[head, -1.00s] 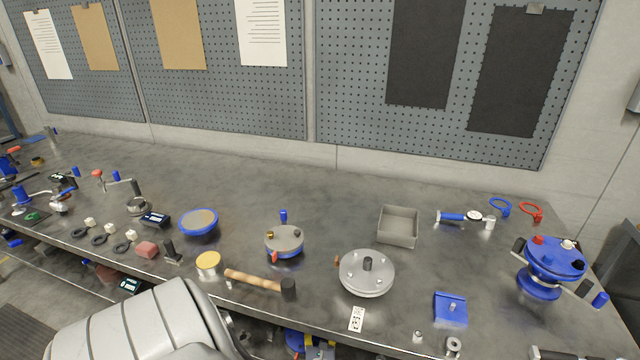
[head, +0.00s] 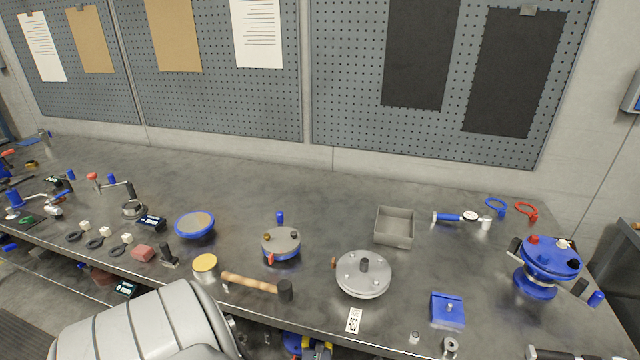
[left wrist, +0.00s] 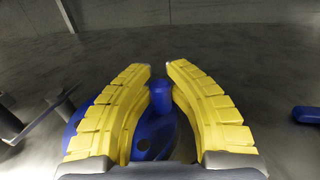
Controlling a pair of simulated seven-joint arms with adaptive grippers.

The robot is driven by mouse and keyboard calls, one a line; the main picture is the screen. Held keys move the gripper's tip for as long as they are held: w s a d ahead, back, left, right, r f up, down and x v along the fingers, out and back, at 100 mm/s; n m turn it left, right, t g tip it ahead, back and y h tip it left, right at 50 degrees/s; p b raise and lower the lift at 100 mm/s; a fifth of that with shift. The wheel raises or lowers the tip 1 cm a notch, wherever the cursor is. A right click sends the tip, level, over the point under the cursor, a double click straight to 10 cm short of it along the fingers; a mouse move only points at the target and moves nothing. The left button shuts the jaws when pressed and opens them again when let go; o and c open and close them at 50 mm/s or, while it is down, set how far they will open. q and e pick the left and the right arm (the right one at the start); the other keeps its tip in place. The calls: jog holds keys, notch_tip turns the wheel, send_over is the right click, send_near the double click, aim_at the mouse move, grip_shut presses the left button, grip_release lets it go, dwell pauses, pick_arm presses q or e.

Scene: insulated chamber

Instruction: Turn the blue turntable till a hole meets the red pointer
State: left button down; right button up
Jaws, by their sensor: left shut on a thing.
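In the left wrist view the yellow fingers of my left gripper (left wrist: 160,73) close on an upright blue knob (left wrist: 163,90). The blue turntable (left wrist: 158,128) lies below and between the fingers, with dark round openings in its face. The fingers cover much of it. I cannot make out the red pointer in this view. In the head view a bit of yellow (head: 325,351) beside blue shows past the bench's front edge, seemingly the gripper; the bench hides most of it. My right gripper is not in view.
On the bench (head: 330,195) stand a grey flanged disc (head: 363,274), a mallet (head: 250,283), an open metal box (head: 394,227) and a blue knobbed device (head: 550,262). In the wrist view grey rods (left wrist: 40,118) are at left and a blue piece (left wrist: 307,115) at right.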

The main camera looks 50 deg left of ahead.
pick_arm(q)
jog(key=c, duration=1.3)
grip_release()
jog(key=shift+o, duration=0.2)
jog(key=shift+v, duration=6.05)
